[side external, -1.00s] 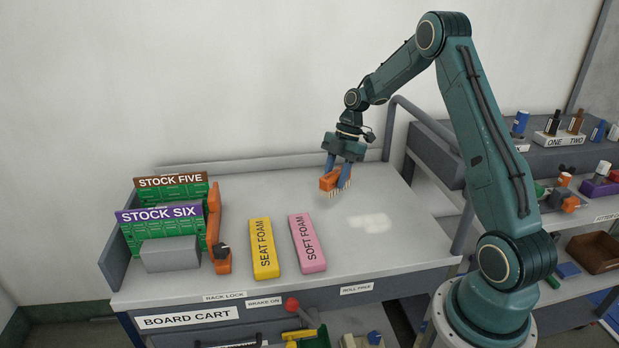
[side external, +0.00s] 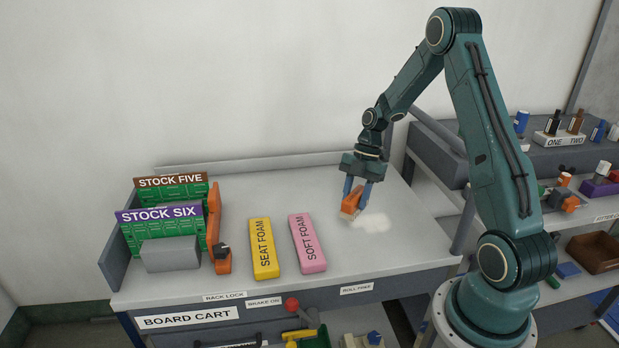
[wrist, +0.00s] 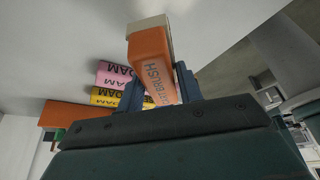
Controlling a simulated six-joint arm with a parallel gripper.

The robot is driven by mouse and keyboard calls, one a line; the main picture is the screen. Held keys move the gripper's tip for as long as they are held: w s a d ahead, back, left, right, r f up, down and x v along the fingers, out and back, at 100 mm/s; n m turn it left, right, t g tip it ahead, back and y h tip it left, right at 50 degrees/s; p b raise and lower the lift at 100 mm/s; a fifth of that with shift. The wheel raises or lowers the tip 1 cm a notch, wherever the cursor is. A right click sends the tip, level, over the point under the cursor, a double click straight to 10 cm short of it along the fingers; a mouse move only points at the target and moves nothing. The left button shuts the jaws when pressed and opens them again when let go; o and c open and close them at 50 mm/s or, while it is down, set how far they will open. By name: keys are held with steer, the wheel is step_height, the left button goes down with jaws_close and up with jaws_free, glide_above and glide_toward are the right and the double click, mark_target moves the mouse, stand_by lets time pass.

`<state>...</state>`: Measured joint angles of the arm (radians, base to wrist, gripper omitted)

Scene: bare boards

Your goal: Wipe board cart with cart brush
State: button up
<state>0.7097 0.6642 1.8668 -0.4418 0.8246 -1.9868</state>
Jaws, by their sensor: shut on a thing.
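The cart brush is an orange block with pale bristles (side external: 352,203). My gripper (side external: 359,190) is shut on it, with blue fingers on either side. In the wrist view the brush (wrist: 152,62) sits between the fingers, its lettering partly hidden. The board cart (side external: 190,318) has a grey top. A pale powdery patch (side external: 371,222) lies on that top, just right of the bristles. The brush is tilted and its bristles are at or just above the surface at the patch's left edge; I cannot tell if they touch.
The yellow SEAT FOAM block (side external: 264,248) and pink SOFT FOAM block (side external: 307,243) lie left of the brush. Green boards marked STOCK FIVE (side external: 171,182) and STOCK SIX (side external: 159,214) stand at far left beside an orange rack lever (side external: 214,230). The top around the patch is clear.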

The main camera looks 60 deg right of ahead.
step_height(320, 180, down, 6)
steer(key=shift+r, duration=0.1)
steer(key=shift+s+d+f, duration=0.1)
steer(key=shift+d+f, duration=0.1)
steer(key=shift+f, duration=0.1)
steer(key=shift+c, duration=0.3)
steer(key=shift+s+d+f, duration=0.1)
steer(key=shift+s+d, duration=0.2)
steer(key=shift+s, duration=0.05)
steer(key=shift+c, duration=0.4)
steer(key=shift+s+d, duration=3.65)
steer(key=shift+w+a, duration=4.15)
steer(key=shift+a, duration=0.05)
steer(key=shift+w+d, duration=0.3)
steer(key=shift+d, duration=0.3)
steer(key=shift+s+d, duration=3.95)
steer(key=shift+s, duration=0.1)
steer(key=shift+w+a, duration=4.15)
steer(key=shift+r, duration=4.2)
